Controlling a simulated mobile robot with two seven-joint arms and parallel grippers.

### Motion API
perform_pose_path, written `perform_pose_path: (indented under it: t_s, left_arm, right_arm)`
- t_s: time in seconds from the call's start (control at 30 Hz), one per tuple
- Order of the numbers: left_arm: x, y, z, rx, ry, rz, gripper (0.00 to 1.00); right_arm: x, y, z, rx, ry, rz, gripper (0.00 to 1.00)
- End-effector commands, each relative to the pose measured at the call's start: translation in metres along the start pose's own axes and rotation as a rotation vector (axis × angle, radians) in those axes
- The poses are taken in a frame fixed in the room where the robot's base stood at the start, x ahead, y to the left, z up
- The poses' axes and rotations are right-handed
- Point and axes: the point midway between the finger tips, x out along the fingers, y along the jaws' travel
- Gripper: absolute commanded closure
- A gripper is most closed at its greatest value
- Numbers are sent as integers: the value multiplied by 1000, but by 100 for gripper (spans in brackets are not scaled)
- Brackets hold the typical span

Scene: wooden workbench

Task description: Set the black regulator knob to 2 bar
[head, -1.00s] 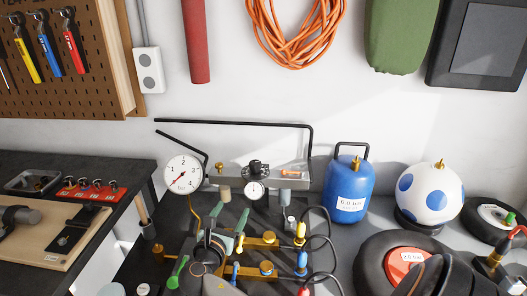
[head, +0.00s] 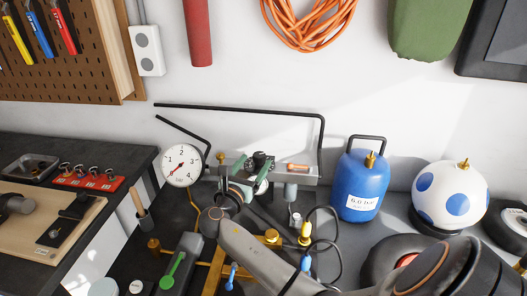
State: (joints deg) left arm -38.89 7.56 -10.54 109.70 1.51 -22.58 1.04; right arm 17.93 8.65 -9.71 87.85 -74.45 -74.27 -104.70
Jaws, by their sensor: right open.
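The black regulator knob (head: 259,158) sits on top of the regulator on the grey metal manifold (head: 304,178) at the back of the bench. My right gripper (head: 253,165) reaches in from the lower right and is open, its green-tipped fingers at the knob, seemingly either side of it. I cannot tell whether they touch it. The small regulator gauge (head: 262,187) below the knob is partly hidden by the gripper. The large white dial gauge (head: 181,152), marked in bar, stands to the left; its red needle points to the lower left. My left gripper is not in view.
A blue tank (head: 361,190) and a white ball with blue spots (head: 450,180) stand to the right. A black pipe (head: 230,109) runs behind the manifold.

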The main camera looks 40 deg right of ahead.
Motion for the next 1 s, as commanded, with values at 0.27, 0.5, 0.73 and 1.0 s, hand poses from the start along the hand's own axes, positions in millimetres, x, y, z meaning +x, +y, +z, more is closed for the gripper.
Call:
perform_pose_path:
  t_s: [0.27, 0.5, 0.73, 1.0]
  left_arm:
    - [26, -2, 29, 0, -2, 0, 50]
    - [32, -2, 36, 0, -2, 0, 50]
    - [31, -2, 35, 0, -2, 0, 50]
    - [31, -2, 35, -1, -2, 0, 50]
  right_arm:
    - [55, 0, -4, 2, -2, -2, 24]
    - [73, 0, -1, 0, -1, 0, 24]
    - [75, 0, 0, -1, 0, 1, 24]
    - [75, 0, 0, 0, 0, 1, 46]
